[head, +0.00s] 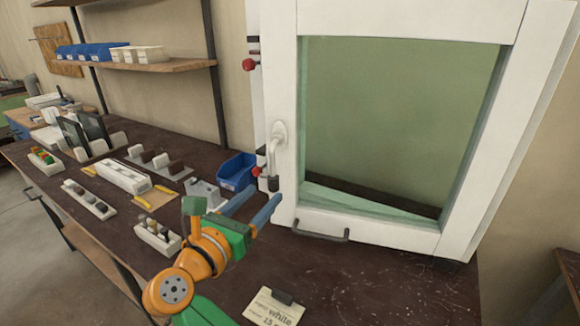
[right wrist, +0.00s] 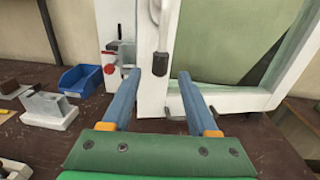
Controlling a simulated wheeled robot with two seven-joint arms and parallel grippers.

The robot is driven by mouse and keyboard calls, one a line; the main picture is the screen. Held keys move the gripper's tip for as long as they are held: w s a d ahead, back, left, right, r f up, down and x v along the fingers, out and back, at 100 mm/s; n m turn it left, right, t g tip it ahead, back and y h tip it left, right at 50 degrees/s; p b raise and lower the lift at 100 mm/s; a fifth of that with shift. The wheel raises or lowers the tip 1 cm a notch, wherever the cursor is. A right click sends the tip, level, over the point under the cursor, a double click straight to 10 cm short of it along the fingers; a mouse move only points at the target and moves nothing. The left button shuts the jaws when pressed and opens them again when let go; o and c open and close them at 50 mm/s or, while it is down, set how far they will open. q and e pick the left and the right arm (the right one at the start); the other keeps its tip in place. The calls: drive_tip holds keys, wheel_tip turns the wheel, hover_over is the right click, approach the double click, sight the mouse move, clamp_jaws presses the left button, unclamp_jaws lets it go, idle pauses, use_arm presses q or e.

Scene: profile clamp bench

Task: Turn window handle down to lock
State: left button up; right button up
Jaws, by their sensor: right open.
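The white window handle (head: 279,137) is on the left stile of the white window frame (head: 370,20). Its lever hangs roughly straight down. In the right wrist view the lever (right wrist: 163,38) comes down from the top edge, and its lower end shows between my fingertips; I cannot tell whether it touches them. My right gripper (head: 263,196) is open, its two blue fingers pointing up at the handle's lower end. The fingers also show in the right wrist view (right wrist: 160,76), spread apart with nothing clamped. My left gripper is not in view.
Red-tipped clamps (head: 249,64) stand at the frame's left edge. A blue bin (head: 237,171) is left of the frame. A dark pull handle (head: 321,233) is below it. Trays of parts (head: 122,176) fill the bench's left; a label card (head: 272,308) lies in front.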

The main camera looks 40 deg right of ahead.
sight(270, 185)
drive_tip(key=shift+w+d+r+p, duration=0.3)
drive_tip(key=shift+d+r+p, duration=0.05)
drive_tip(key=shift+d+p, duration=0.3)
drive_tip(key=shift+w+d+r+p, duration=0.25)
drive_tip(key=shift+d+r+p, duration=0.1)
drive_tip(key=shift+d+p, duration=0.25)
drive_tip(key=x, duration=0.2)
drive_tip(key=shift+w+d+f+p, duration=0.2)
drive_tip(key=shift+d+f+p, duration=0.1)
drive_tip(key=shift+d+p, duration=0.1)
drive_tip(key=shift+w+d+f, duration=0.1)
drive_tip(key=shift+f, duration=0.05)
drive_tip(key=c, duration=0.6)
drive_tip(key=shift+a, duration=0.25)
clamp_jaws()
drive_tip(key=shift+d, duration=0.1)
